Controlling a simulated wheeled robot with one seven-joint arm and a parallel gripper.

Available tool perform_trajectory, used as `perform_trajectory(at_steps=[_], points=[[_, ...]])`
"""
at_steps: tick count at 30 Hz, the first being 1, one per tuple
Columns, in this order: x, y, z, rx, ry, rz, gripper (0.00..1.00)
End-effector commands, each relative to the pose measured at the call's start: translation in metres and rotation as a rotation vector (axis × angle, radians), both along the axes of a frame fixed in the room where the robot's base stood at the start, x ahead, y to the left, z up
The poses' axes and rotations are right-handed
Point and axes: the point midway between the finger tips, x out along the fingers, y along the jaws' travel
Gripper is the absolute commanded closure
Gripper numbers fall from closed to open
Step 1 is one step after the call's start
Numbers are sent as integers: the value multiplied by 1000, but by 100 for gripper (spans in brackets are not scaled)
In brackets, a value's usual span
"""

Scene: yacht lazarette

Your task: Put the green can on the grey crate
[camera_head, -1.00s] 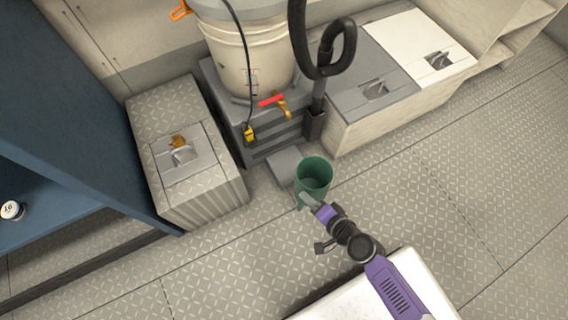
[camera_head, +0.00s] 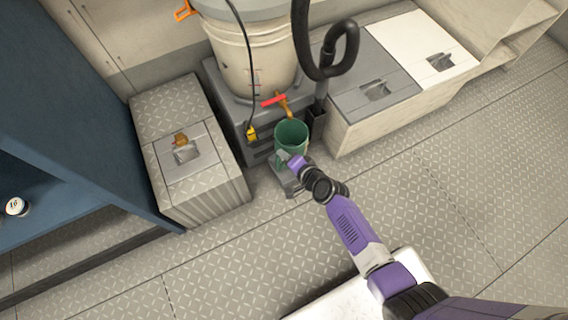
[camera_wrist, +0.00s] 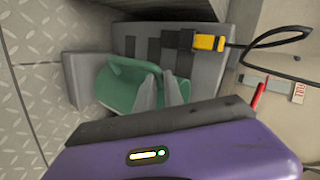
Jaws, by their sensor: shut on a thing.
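My gripper (camera_head: 287,156) is shut on the green can (camera_head: 291,136), an open-topped cylinder. In the wrist view the can (camera_wrist: 118,88) lies between the two grey fingers (camera_wrist: 160,95). In the head view the can is over a low grey block (camera_head: 287,184), which fits the grey crate and sits on the floor before a slotted grey stand (camera_head: 230,95). The can and gripper hide part of the block. In the wrist view a grey edge (camera_wrist: 74,78) shows beside the can. I cannot tell whether the can touches the block.
A large white bucket (camera_head: 255,55) with a red-handled brass tap (camera_head: 284,104) stands on the slotted stand, close to the can. A black hose (camera_head: 322,70) stands at right. A ridged metal locker (camera_head: 190,150) is at left. The floor in front is clear.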

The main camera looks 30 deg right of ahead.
Motion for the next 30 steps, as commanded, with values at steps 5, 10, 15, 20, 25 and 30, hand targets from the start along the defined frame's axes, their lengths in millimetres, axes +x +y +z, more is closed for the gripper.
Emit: perform_trajectory(at_steps=[5, 10, 15, 20, 25, 30], points=[[1, 0, -13, -1, -2, 0, 100], [1, 0, -25, -1, -3, -1, 100], [1, 0, -31, -1, -4, 0, 100], [1, 0, -43, -1, -3, -1, 100], [1, 0, -66, -1, -1, 0, 100], [6, 0, -70, -1, -4, 0, 100]])
